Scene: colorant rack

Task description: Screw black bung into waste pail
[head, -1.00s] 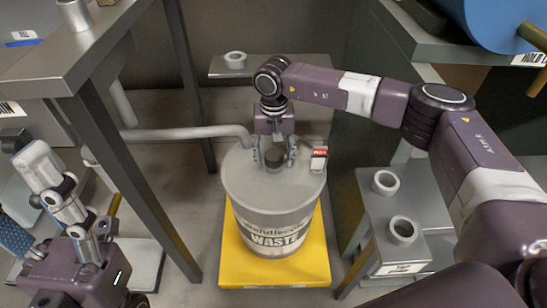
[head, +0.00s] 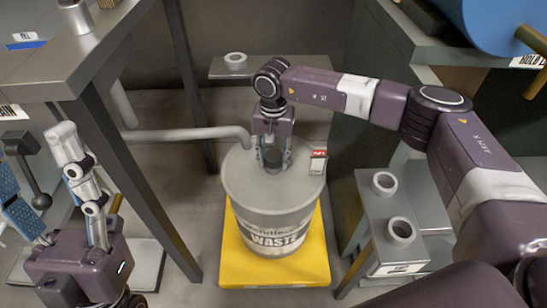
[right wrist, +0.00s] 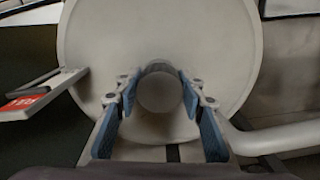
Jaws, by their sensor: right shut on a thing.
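The waste pail (head: 272,235) is a grey drum with a flat lid and a "WASTE" label, upright on a yellow base. My right gripper (head: 272,155) points down over the lid and is shut on the dark round bung (head: 273,160). In the right wrist view the bung (right wrist: 160,92) sits between the blue-padded fingers, over the pail's lid (right wrist: 160,30). The opening under the bung is hidden, and I cannot tell how deep the bung sits. My left gripper (head: 60,195) is at the lower left, away from the pail; its finger spacing is unclear.
A grey pipe (head: 190,132) reaches over the lid's left edge. A red and white tag (head: 318,160) stands at the lid's right. A shelf with two grey rings (head: 400,230) is to the right. A table leg (head: 135,185) stands left of the pail.

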